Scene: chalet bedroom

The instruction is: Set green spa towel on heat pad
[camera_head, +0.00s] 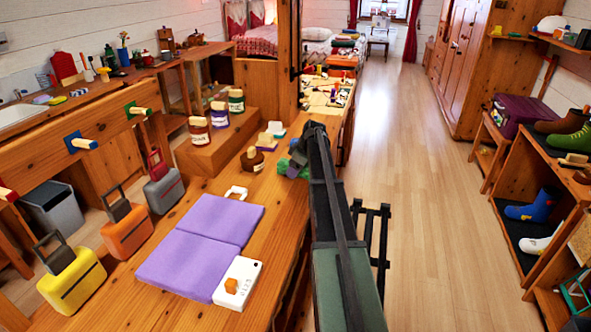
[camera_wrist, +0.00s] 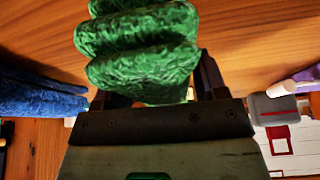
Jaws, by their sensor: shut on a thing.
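A green spa towel (camera_wrist: 145,45), bulky and folded in several rolls, fills the upper middle of the wrist view. My gripper (camera_wrist: 158,80) is shut on it, one dark finger on each side. In the head view the towel (camera_head: 284,169) shows only as small green patches behind my gripper (camera_head: 297,160), above or at the wooden counter. The heat pad (camera_head: 200,238) is a purple two-panel mat with a white control unit, lying flat on the counter to the left and nearer. Its top is bare. The gap under the towel is hidden.
Brown, purple and green jars (camera_head: 219,115) stand on a wooden block behind the pad, with a small bottle (camera_head: 252,159) nearby. Suitcases (camera_head: 125,224) line the counter's left side. A blue cloth-like thing (camera_wrist: 40,98) lies left in the wrist view. The counter between towel and pad looks clear.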

